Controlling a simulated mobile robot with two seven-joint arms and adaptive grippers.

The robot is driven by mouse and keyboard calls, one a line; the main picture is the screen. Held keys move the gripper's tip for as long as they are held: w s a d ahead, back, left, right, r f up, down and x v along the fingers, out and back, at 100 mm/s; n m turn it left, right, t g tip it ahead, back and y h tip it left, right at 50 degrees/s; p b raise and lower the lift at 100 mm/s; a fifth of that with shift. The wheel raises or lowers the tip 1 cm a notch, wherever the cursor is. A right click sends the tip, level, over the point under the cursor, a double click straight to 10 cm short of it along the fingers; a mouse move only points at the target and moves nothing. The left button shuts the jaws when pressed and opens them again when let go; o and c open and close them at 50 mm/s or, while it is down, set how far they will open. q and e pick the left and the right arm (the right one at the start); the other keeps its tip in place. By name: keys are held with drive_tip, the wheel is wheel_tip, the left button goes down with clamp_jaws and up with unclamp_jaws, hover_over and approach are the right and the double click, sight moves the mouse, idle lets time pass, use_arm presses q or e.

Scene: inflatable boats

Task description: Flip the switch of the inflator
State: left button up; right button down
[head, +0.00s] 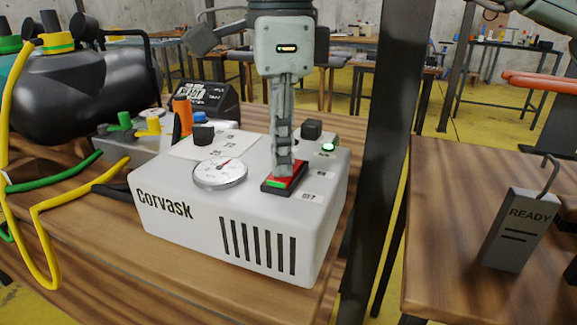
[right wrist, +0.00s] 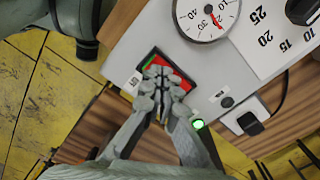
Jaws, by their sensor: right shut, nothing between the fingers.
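The inflator (head: 170,222) is a white box marked "Corvask" with a round gauge (head: 219,173) on top. Its switch (head: 292,184) is a red rocker in a black frame with a green strip along one edge; the switch also shows in the right wrist view (right wrist: 152,60). My right gripper (head: 282,168) points down with its fingers together and empty. The fingertips are at the switch and hide part of it; they seem to touch it. The right gripper also shows in the right wrist view (right wrist: 163,80). A small green lamp (head: 328,147) on the inflator is lit. My left gripper is not in view.
Beside the switch are black knobs and a black plug (right wrist: 250,122). A dark tank (head: 95,90) and yellow and green hoses (head: 40,235) are at the left. A dark post (head: 385,150) stands close on the right.

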drive_tip(key=shift+f, duration=0.15)
drive_tip(key=shift+r+p, duration=2.5)
drive_tip(key=shift+r, duration=1.1)
drive_tip(key=shift+f, duration=0.1)
